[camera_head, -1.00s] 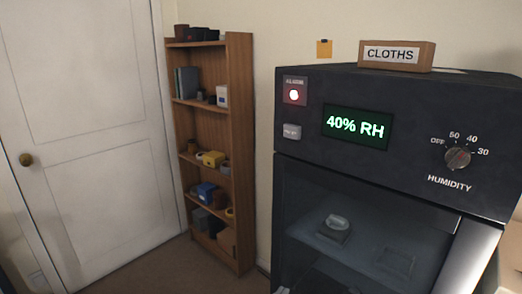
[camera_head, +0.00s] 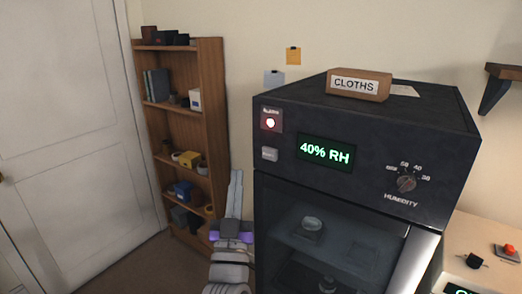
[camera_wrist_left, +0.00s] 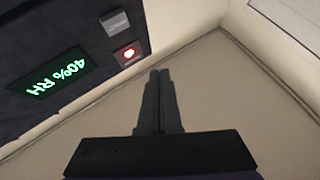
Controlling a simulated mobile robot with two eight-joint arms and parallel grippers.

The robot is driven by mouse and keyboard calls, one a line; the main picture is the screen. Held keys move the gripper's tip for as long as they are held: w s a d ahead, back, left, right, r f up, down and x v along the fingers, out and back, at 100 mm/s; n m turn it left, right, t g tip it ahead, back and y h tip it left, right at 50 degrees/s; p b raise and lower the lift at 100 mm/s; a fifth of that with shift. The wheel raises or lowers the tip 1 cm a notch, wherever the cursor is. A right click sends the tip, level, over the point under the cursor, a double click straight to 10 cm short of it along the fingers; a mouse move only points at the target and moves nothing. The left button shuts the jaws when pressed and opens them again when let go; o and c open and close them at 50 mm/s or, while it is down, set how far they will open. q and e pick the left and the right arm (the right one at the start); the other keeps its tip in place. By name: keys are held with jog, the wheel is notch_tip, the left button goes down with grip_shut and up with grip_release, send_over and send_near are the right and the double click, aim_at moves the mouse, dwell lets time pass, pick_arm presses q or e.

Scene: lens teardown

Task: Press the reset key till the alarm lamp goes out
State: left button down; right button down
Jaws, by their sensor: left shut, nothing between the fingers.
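The alarm lamp (camera_head: 270,122) glows red at the top left of the dark cabinet's front. It also glows in the left wrist view (camera_wrist_left: 129,53). The pale reset key (camera_head: 269,154) sits just below the lamp. In the left wrist view the key (camera_wrist_left: 114,21) shows above the lamp, as that picture is turned over. My left gripper (camera_head: 236,174) is left of the cabinet, below the key's height and apart from it. Its fingers (camera_wrist_left: 160,73) are together and empty. My right gripper is not in view.
The cabinet (camera_head: 372,150) has a green display reading 40% RH (camera_head: 325,152), a humidity dial (camera_head: 406,184) and a glass door. A CLOTHS box (camera_head: 358,86) stands on top. A wooden shelf (camera_head: 211,110) stands at left. A bench (camera_head: 480,240) is at lower right.

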pick_arm(q)
jog(key=shift+d, duration=0.1)
send_near(265, 150)
jog(key=shift+s+a+r+b+x, duration=0.1)
jog(key=shift+a+b+x, duration=0.05)
jog(key=shift+x, duration=0.7)
jog(key=shift+s+a+r+b+x, duration=0.1)
jog(key=shift+a+r+x, duration=0.05)
jog(key=shift+x, duration=0.7)
jog(key=shift+a+r+b+x, duration=0.1)
jog(key=shift+a+b+x, duration=0.05)
jog(key=shift+x, duration=0.75)
jog(key=shift+w+d, duration=0.25)
jog(key=shift+w, duration=0.05)
jog(key=shift+w+d, duration=0.25)
jog(key=shift+w, duration=0.1)
dwell(0.9)
dwell(0.3)
jog(key=shift+s+a, duration=0.55)
jog(key=shift+s, duration=0.2)
